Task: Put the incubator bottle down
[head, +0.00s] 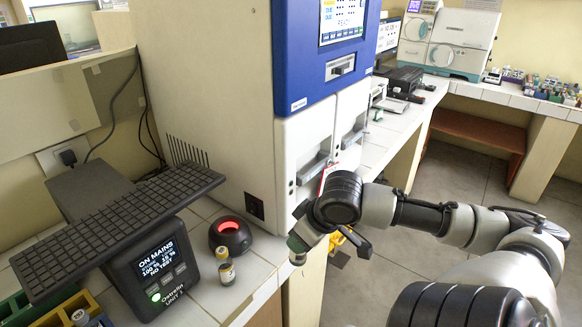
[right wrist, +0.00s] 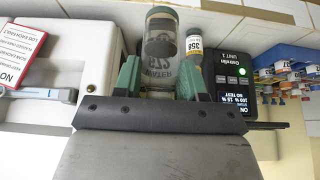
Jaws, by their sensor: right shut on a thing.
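My right gripper (head: 300,236) is at the front edge of the tiled counter, beside the white and blue incubator cabinet (head: 203,90). In the right wrist view its green fingertips (right wrist: 157,78) are shut on a clear glass bottle (right wrist: 162,35) with printed markings. In the head view the bottle is mostly hidden by the gripper, with only a small part (head: 297,257) showing below it. I cannot tell whether its base touches the counter. My left gripper is not in view.
A small labelled vial (head: 226,272) stands by a round black device with a red glow (head: 230,235). Some bare tiled counter (head: 258,272) lies between the vial and my gripper.

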